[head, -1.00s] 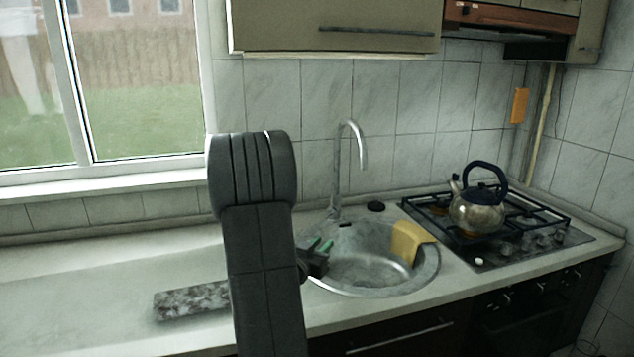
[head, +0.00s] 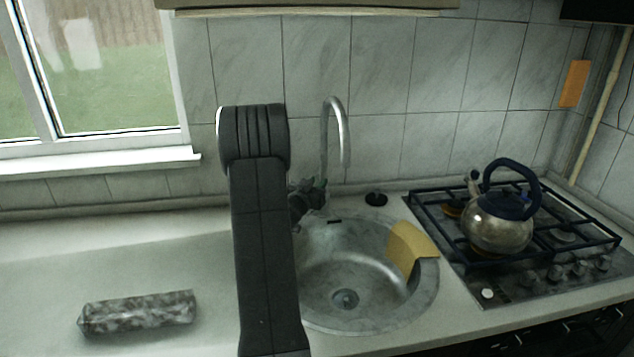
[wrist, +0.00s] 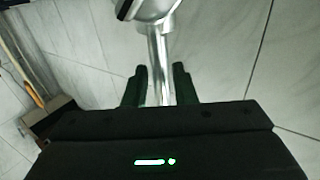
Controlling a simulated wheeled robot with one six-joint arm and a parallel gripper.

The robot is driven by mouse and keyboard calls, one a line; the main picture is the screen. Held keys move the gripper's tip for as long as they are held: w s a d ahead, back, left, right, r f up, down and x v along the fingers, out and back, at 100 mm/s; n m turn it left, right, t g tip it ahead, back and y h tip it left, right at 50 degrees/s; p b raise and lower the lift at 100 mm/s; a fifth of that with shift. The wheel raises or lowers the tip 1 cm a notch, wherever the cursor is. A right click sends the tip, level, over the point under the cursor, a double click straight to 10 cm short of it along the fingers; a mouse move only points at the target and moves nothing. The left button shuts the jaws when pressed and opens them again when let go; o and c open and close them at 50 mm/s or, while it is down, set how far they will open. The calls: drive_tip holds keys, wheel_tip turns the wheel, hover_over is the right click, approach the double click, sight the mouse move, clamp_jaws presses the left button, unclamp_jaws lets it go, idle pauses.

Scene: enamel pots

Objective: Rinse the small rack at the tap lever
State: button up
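The chrome tap (head: 340,130) stands behind the round sink (head: 345,270), its spout curving over. Its lever is not clearly distinct in the head view. My gripper (head: 316,190) is at the lower part of the tap, partly hidden by my own arm. In the wrist view, the two dark fingers of my gripper (wrist: 160,85) are apart, with the tap's shiny stem (wrist: 159,50) showing between them. I cannot tell whether they touch it. No small rack can be made out. A grey mottled block (head: 138,312) lies on the counter at left.
A yellow cloth (head: 412,248) hangs over the sink's right rim. A black round stopper (head: 376,199) lies behind the sink. A kettle (head: 497,222) stands on the gas hob (head: 560,268) at right. The counter (head: 60,265) at left is mostly clear.

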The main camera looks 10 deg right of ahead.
drive_tip(key=shift+w+d, duration=0.1)
drive_tip(key=shift+w, duration=0.05)
drive_tip(key=shift+c, duration=0.3)
clamp_jaws()
drive_tip(key=shift+f+b, duration=0.25)
drive_tip(key=shift+b, duration=0.55)
drive_tip(key=shift+s+a+t+h+b, duration=0.2)
drive_tip(key=shift+s+t+h+b, duration=0.1)
drive_tip(key=shift+b, duration=0.75)
drive_tip(key=shift+a+r+b, duration=0.1)
drive_tip(key=shift+b, duration=0.45)
drive_tip(key=shift+s+r, duration=0.1)
drive_tip(key=shift+r, duration=0.05)
